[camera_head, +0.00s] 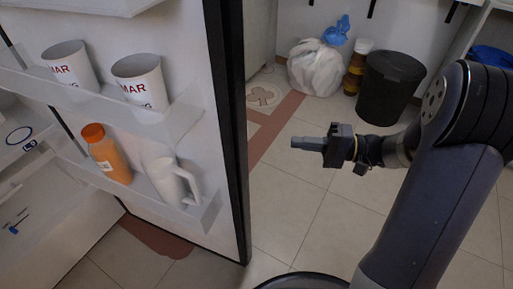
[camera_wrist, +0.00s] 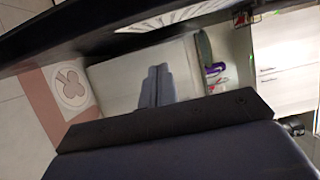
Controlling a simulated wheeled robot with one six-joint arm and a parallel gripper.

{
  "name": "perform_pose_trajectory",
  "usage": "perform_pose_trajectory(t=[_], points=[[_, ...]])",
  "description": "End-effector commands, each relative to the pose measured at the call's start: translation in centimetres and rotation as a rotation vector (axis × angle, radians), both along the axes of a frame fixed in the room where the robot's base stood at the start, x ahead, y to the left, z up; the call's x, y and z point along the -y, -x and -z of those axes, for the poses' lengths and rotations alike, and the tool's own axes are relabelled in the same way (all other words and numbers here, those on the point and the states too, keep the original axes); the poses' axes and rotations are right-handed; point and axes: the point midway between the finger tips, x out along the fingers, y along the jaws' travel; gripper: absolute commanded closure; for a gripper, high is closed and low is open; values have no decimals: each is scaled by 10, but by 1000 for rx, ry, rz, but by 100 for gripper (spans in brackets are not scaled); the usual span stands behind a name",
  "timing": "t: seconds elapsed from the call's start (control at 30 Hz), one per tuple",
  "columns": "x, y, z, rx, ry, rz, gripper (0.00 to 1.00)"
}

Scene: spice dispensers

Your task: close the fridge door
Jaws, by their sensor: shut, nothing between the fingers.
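The fridge door (camera_head: 182,45) stands open in the head view, with its white inner side and shelves facing me and a dark frame along its free edge. Part of the fridge interior (camera_head: 60,215) shows at the far left, behind the door. My gripper (camera_head: 294,142) is right of the door's free edge, apart from it in the picture, pointing left. Its fingers are shut and empty. They also show in the wrist view (camera_wrist: 156,72). A dark band crosses the top of the wrist view; I cannot tell for sure that it is the door.
The door shelves hold two white cups (camera_head: 140,80), an orange bottle (camera_head: 107,155) and a white jug (camera_head: 172,180). A white bag (camera_head: 315,68) and a black bin (camera_head: 388,88) stand at the back. The tiled floor between door and arm is clear.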

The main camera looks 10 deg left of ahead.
Motion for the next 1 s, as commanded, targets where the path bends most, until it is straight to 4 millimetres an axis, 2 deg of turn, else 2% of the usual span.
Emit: perform_pose_trajectory(t=[0.17,0.57,0.8,1.0], points=[[-24,2,1,1,1,-6,100],[-101,1,2,-1,4,-7,100],[-106,31,1,-1,3,-2,100],[-107,39,0,-2,4,-2,100]])
